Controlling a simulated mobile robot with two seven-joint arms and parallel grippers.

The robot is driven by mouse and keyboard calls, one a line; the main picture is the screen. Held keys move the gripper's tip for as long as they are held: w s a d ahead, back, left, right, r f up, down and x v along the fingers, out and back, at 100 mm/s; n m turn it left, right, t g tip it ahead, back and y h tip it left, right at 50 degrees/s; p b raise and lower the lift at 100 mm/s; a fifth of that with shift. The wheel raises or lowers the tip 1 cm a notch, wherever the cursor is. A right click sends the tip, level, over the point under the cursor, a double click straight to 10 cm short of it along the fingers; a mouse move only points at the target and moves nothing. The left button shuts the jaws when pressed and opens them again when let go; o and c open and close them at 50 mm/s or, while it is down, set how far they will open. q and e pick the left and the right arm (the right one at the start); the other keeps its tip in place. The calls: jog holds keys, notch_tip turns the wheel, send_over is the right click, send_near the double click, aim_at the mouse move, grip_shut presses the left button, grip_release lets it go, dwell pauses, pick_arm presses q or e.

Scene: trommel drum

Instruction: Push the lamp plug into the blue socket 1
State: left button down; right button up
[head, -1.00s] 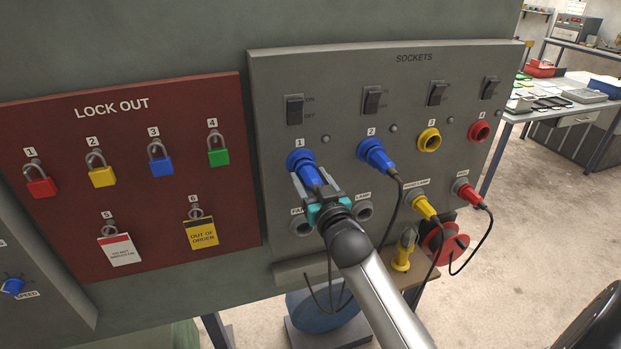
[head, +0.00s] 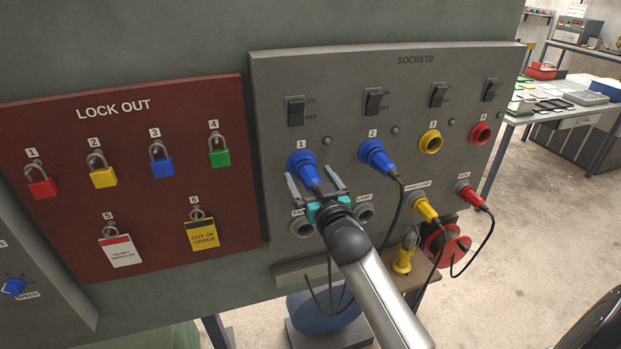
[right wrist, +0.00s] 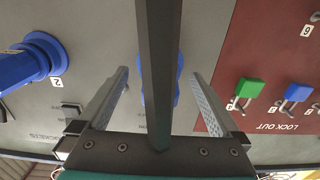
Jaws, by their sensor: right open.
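The blue plug (head: 308,172) sits in blue socket 1 (head: 297,158), pointing out and down from the panel. I cannot tell how deep it sits. In the right wrist view the blue plug (right wrist: 179,78) is mostly hidden behind a dark bar. My right gripper (head: 309,173) is open, its two fingers apart on either side of the plug, with its palm in front of the plug's rear end. The grey holder marked LAMP (head: 365,212) is empty. My left gripper is not in view.
A second blue plug (head: 376,156) sits in socket 2 close to the right, its cable hanging down. Yellow (head: 425,208) and red (head: 472,196) plugs sit in lower holders. The red lock-out board (head: 130,250) is to the left. Dark cables hang below my gripper.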

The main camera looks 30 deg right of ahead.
jog(key=shift+f, duration=0.1)
jog(key=shift+s+a, duration=0.15)
jog(key=shift+s, duration=0.45)
jog(key=v, duration=1.4)
jog(key=shift+b, duration=0.4)
